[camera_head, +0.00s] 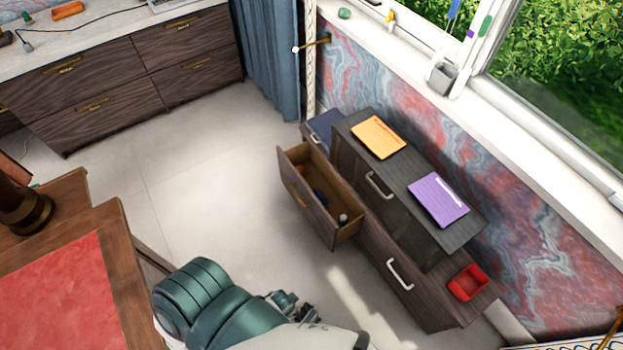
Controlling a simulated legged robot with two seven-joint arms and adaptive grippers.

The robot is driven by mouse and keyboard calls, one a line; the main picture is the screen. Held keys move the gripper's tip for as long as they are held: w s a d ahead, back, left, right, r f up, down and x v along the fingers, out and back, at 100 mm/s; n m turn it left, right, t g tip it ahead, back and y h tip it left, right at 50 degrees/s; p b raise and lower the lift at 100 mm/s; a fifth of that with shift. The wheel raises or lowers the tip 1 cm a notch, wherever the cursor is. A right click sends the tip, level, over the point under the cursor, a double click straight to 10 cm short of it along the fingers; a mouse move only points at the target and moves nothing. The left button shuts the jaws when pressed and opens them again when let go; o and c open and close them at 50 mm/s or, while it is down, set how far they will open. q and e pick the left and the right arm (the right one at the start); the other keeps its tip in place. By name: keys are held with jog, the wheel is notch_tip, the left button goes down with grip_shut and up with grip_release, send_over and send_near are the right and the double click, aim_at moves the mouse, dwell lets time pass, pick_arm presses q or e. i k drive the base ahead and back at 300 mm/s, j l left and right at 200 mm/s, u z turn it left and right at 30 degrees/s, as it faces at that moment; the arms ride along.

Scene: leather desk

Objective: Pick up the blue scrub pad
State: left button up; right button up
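I cannot pick out the blue scrub pad with certainty. A small dark blue item (320,196) lies inside the open drawer (308,208) of the low dark cabinet, partly hidden by the drawer walls; it is too small to identify. My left arm, teal and white, reaches in at the bottom. The dark metal parts of its gripper (289,304) show beyond the arm, in front of the open drawer and apart from it. The fingers are mostly hidden, so I cannot tell if they are open. My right gripper is not in view.
An orange notebook (378,137) and purple notebook (438,200) lie on the upper cabinet (453,236). A red tray (468,282) sits on the lower cabinet's right end. A red-topped desk (60,300) stands at left. The pale floor (200,190) between is clear.

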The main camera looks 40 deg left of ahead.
aim_at(317, 193)
jog(key=z, duration=1.3)
jog(key=u, duration=0.4)
jog(key=i+u, duration=0.1)
jog(key=u, duration=0.35)
jog(key=i+u, duration=0.1)
jog(key=u, duration=0.75)
jog(key=i+u, duration=0.15)
jog(key=u, duration=0.7)
jog(key=i+l, duration=0.05)
